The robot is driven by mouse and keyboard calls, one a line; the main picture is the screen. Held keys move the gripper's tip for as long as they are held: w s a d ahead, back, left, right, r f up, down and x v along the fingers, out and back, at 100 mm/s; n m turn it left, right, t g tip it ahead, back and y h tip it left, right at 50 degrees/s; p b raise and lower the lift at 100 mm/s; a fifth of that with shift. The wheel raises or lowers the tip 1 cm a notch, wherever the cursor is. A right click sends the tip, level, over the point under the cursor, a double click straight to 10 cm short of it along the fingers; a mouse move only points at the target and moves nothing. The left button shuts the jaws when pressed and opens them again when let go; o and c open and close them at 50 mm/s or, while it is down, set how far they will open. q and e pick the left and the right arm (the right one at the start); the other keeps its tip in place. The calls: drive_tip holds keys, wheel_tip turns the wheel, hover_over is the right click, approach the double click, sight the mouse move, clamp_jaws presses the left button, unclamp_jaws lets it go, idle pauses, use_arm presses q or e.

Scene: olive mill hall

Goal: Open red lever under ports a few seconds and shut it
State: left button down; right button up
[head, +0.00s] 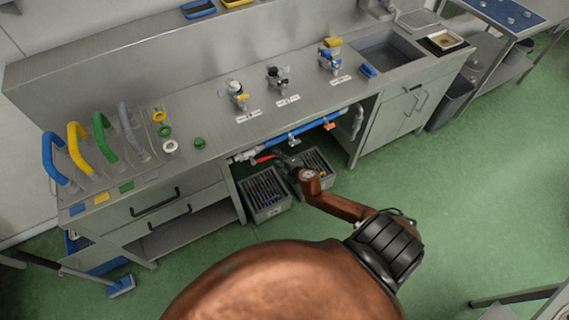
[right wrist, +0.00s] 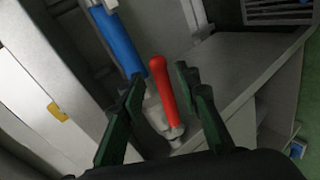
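The red lever (head: 263,159) sits on a white fitting at the left end of the pipe under the counter. In the right wrist view the red lever (right wrist: 163,88) stands between the two dark green fingers of my right gripper (right wrist: 158,82). The fingers are apart, with a gap visible on each side of the lever. In the head view my right gripper (head: 281,160) is just right of the lever, below the counter's front edge; its fingers are small there. My left gripper is not in view.
A blue pipe (head: 300,134) runs right from the lever, with blue and orange (head: 329,125) handles. Two grey crates (head: 264,213) stand on the floor below. Taps (head: 238,94) and coloured rings (head: 165,131) are on the counter (head: 215,125) above.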

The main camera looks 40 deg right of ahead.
drive_tip(key=v, duration=0.7)
drive_tip(key=shift+s+r, duration=0.2)
drive_tip(key=shift+s, duration=0.2)
drive_tip(key=s+d+f+m+g, duration=0.1)
drive_tip(key=s+f+m+g, duration=0.1)
drive_tip(key=s+f, duration=0.65)
drive_tip(key=s+d+f+m+g, duration=0.1)
drive_tip(key=s+f+m+g, duration=0.3)
drive_tip(key=f, duration=0.7)
drive_tip(key=s+d+f+m, duration=0.1)
drive_tip(key=s+f, duration=0.6)
drive_tip(key=f, duration=0.3)
drive_tip(key=s+a+f+m+g, duration=0.1)
drive_tip(key=s+a+f, duration=0.3)
drive_tip(key=s, duration=0.5)
drive_tip(key=s+a+f+m+g, duration=0.2)
drive_tip(key=s+a+f, duration=0.3)
drive_tip(key=s, duration=0.4)
drive_tip(key=s+a+f+m+g+y, duration=0.1)
drive_tip(key=s+a+f+m+g, duration=0.1)
drive_tip(key=s, duration=0.7)
wheel_tip(320, 180, down, 4)
drive_tip(key=a+m, duration=0.1)
drive_tip(key=a, duration=0.1)
drive_tip(key=shift+s+a, duration=0.4)
